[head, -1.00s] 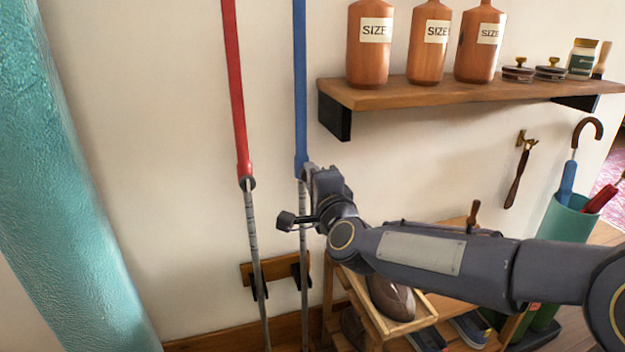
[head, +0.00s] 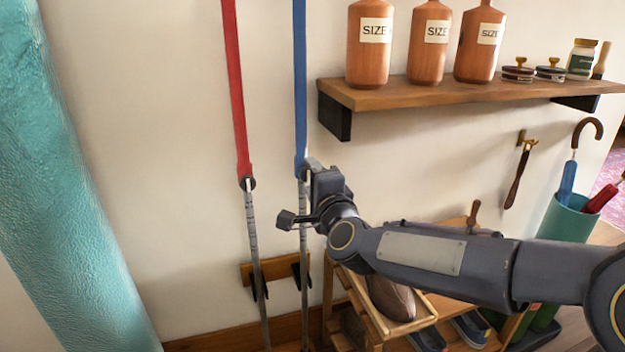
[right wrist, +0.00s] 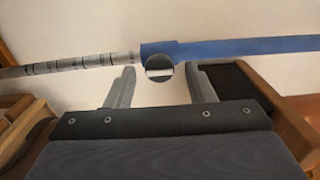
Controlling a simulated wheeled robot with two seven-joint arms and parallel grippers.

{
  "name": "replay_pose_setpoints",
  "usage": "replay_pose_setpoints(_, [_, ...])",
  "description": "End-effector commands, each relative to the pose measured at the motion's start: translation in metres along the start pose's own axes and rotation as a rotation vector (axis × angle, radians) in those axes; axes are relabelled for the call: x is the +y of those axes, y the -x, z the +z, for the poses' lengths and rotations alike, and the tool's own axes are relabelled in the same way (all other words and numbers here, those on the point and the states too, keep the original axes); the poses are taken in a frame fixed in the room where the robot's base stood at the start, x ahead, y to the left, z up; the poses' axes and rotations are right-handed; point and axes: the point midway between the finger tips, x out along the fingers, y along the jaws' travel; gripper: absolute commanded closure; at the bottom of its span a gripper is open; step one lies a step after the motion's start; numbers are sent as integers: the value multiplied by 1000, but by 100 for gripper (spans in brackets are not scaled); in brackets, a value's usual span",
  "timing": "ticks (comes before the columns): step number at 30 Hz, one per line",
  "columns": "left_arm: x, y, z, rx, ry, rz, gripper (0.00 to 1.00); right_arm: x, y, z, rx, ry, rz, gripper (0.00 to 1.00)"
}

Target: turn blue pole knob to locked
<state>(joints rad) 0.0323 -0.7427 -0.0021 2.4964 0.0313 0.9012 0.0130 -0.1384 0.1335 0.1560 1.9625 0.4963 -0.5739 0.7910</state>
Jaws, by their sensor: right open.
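The blue pole (head: 300,85) stands upright against the wall, with a grey marked lower shaft (head: 304,235). Its knob (right wrist: 159,69) is a small dark disc with a white bar, at the lower end of the blue section. In the right wrist view the bar lies roughly along the pole. My right gripper (right wrist: 160,86) is open, with one finger on each side of the knob and a visible gap to each. In the head view my right gripper (head: 312,174) partly hides this knob. My left gripper is not in view.
A red pole (head: 236,90) with a similar knob (head: 248,183) stands just left. A wooden shelf (head: 470,95) with bottles is at upper right. A shoe rack (head: 385,325) stands below my right arm. A teal column (head: 75,190) is at far left.

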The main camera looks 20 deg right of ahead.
Motion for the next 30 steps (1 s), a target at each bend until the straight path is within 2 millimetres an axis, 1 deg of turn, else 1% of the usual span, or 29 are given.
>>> replay_pose_setpoints(2, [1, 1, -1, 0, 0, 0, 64, -1, 4, 0, 0, 0, 0, 51])
replay_pose_setpoints(5, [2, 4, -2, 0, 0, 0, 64, -2, 17, 0, -1, 1, 0, 51])
replay_pose_setpoints(12, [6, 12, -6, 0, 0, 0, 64, -3, 58, 0, 0, 0, -1, 51])
replay_pose_setpoints(15, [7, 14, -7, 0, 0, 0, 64, -2, 70, 0, 0, 0, -1, 51])
replay_pose_setpoints(20, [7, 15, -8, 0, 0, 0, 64, 0, 78, 0, 0, -1, 0, 51])
replay_pose_setpoints(30, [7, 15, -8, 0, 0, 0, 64, 0, 78, 0, 0, -1, 0, 51])
